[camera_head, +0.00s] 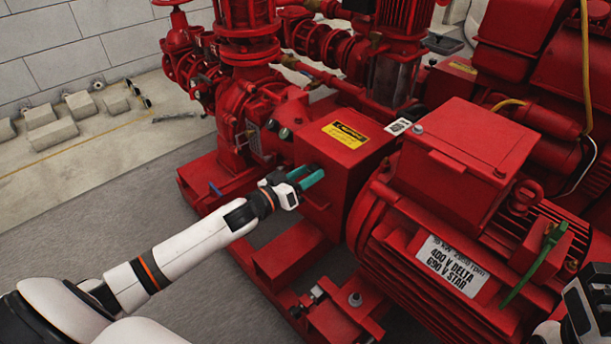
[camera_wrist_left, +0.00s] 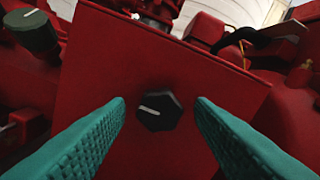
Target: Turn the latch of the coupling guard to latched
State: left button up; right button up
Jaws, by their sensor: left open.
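The coupling guard (camera_head: 338,158) appears to be the red box with a yellow label in the head view. In the left wrist view its red face (camera_wrist_left: 215,85) carries a dark, faceted knob (camera_wrist_left: 158,111), which looks like the latch. A pale line on the knob runs nearly level, from its left edge to its middle. My left gripper (camera_head: 311,181) is at the box's near-left face. Its teal fingers (camera_wrist_left: 161,103) are open, one on each side of the knob, with clear gaps. The knob is hidden in the head view.
Another dark knob (camera_wrist_left: 32,31) shows at upper left in the left wrist view. A red motor (camera_head: 450,180) stands right of the box, with a green item (camera_head: 545,255) on it. Part of my right arm (camera_head: 582,305) shows at the lower right. Grey floor (camera_head: 120,215) lies left.

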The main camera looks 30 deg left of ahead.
pick_arm(q)
jog(key=c, duration=1)
